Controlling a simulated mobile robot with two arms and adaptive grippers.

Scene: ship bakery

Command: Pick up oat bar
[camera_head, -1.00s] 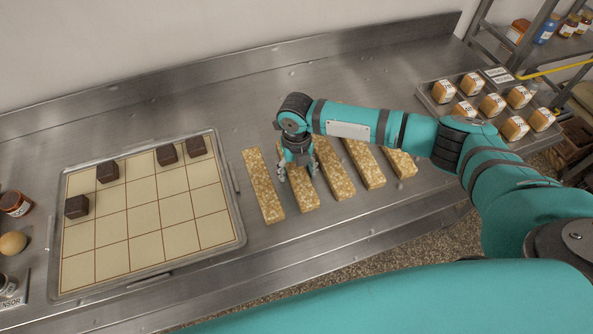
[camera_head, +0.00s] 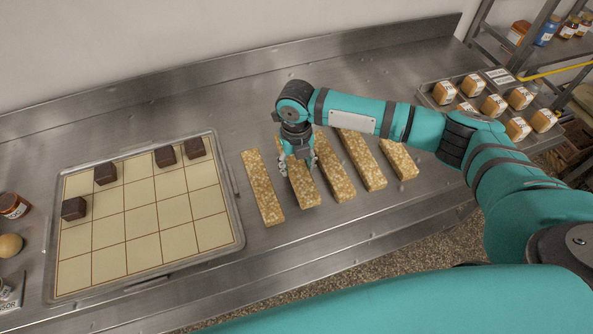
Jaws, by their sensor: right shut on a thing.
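Several speckled golden oat bars lie side by side on the steel counter in the head view. My right gripper (camera_head: 298,166) is shut on the second oat bar from the left (camera_head: 305,191), its fingers on either side of the bar. The bar is at or barely above counter height; I cannot tell which. The leftmost oat bar (camera_head: 262,188) lies just left of the gripper. The third oat bar (camera_head: 337,178) is close on the right. My wrist and forearm hide the far ends of some bars. My left gripper is not in view.
A gridded tray (camera_head: 240,232) with several dark brown cubes stands left of the bars. A metal tray (camera_head: 428,99) of labelled cakes is at the back right. A jar (camera_head: 14,206) and a round tan item (camera_head: 10,245) are at the left edge. Counter behind the bars is clear.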

